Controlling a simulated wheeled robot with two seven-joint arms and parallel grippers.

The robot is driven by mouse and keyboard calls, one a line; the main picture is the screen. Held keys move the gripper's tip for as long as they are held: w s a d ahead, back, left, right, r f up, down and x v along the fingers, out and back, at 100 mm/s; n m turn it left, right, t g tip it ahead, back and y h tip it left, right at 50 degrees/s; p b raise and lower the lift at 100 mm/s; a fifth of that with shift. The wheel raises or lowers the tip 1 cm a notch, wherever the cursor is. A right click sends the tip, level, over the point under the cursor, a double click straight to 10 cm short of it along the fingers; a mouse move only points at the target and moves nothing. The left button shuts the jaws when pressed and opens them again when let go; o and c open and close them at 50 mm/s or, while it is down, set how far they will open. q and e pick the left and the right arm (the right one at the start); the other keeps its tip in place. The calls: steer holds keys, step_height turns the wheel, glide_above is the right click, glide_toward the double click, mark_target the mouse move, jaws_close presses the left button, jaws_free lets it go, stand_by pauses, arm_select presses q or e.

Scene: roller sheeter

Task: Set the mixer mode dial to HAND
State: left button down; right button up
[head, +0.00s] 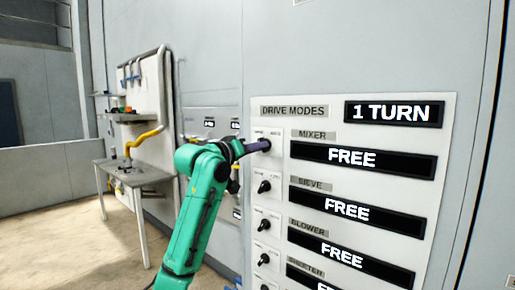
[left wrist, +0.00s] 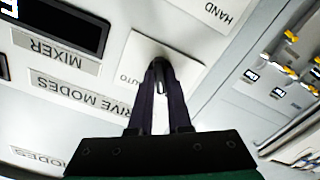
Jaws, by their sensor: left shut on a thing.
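The mixer mode dial (left wrist: 158,66) is a small dark knob on a white plate (left wrist: 180,55) at the top of the drive modes panel. In the left wrist view the plate's labels appear upside down, AUTO beside the fingers and HAND at the upper right. My left gripper (head: 262,146) is at the dial, and its two dark fingers (left wrist: 160,80) are shut on it. The fingers hide most of the knob, so its exact pointing is hard to tell. The mixer display (head: 363,160) reads FREE. My right gripper is not in view.
Below are similar dials for sieve (head: 264,187) and blower (head: 265,224), with displays reading FREE. A top display (head: 394,113) reads 1 TURN. A workbench (head: 133,176) stands at the left. Open floor (head: 60,245) lies in front of it.

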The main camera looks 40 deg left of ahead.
arm_select(q)
steer(key=c, duration=0.9)
jaws_free()
steer(key=shift+o, duration=0.2)
steer(key=s+b, duration=0.6)
steer(key=s, duration=0.8)
steer(key=shift+s+d+b, duration=0.15)
steer(key=shift+s+b, duration=0.1)
steer(key=shift+b, duration=0.05)
steer(key=shift+w+f, duration=0.1)
